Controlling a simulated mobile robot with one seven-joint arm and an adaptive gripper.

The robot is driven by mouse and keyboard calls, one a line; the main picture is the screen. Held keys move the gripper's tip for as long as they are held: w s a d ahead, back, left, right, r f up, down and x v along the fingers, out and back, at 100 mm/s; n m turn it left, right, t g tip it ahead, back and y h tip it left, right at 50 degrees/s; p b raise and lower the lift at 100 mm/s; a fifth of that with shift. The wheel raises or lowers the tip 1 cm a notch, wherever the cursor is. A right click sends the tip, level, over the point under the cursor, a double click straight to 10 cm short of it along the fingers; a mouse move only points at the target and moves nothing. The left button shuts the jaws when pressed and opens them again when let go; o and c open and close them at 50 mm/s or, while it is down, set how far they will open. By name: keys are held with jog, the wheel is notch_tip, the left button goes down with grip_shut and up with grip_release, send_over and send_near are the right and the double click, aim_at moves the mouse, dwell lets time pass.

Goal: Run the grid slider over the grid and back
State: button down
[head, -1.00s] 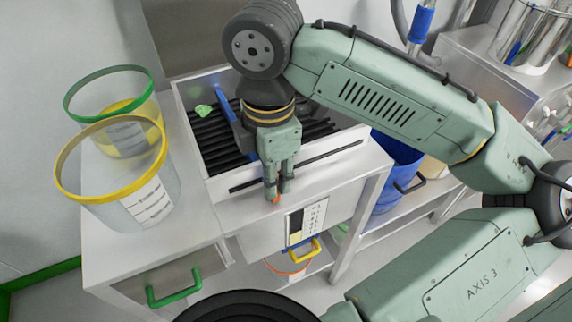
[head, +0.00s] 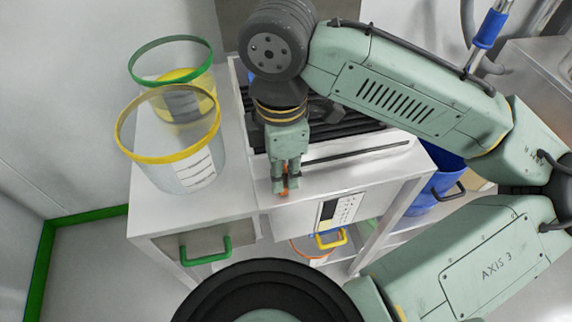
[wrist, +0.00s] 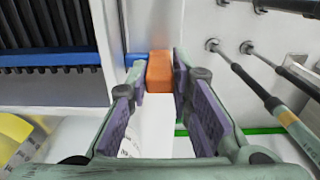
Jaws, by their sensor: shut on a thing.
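The grid (head: 345,123), a bed of dark parallel bars, sits in a white open box on the bench; my arm covers part of it. My gripper (head: 285,188) points down at the box's front, near its left end, shut on the slider's small orange handle (head: 285,194). The handle shows between the pads in the wrist view (wrist: 160,72). The blue slider bar (wrist: 50,60) runs along the dark bars in the wrist view. In the head view my gripper and wrist hide most of the bar.
A yellow-rimmed tub (head: 190,172) and a green-rimmed tub (head: 190,88) stand close on the left. A green drawer handle (head: 207,252) and a yellow handle (head: 331,239) stick out below. A blue bucket (head: 436,187) stands at the right.

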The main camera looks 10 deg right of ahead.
jog(key=shift+w, duration=0.1)
jog(key=shift+w+d+p, duration=0.1)
jog(key=shift+w+d, duration=0.1)
jog(key=shift+d, duration=2.1)
jog(key=shift+w+d+p, duration=0.1)
jog(key=shift+w+d, duration=0.05)
jog(key=shift+d, duration=2.2)
jog(key=shift+w+d+p, duration=0.1)
jog(key=shift+w+d, duration=0.1)
jog(key=shift+d, duration=2.1)
jog(key=shift+w+d+p, duration=0.15)
jog(key=shift+d+p, duration=0.2)
jog(key=shift+d, duration=1.65)
jog(key=shift+w+d+p, duration=0.15)
jog(key=shift+d+p, duration=0.25)
jog(key=shift+d, duration=1.65)
jog(key=shift+w+d+p, duration=0.15)
jog(key=shift+d+p, duration=0.2)
jog(key=shift+d, duration=1.65)
jog(key=c, duration=1.4)
grip_release()
jog(key=shift+o, duration=0.2)
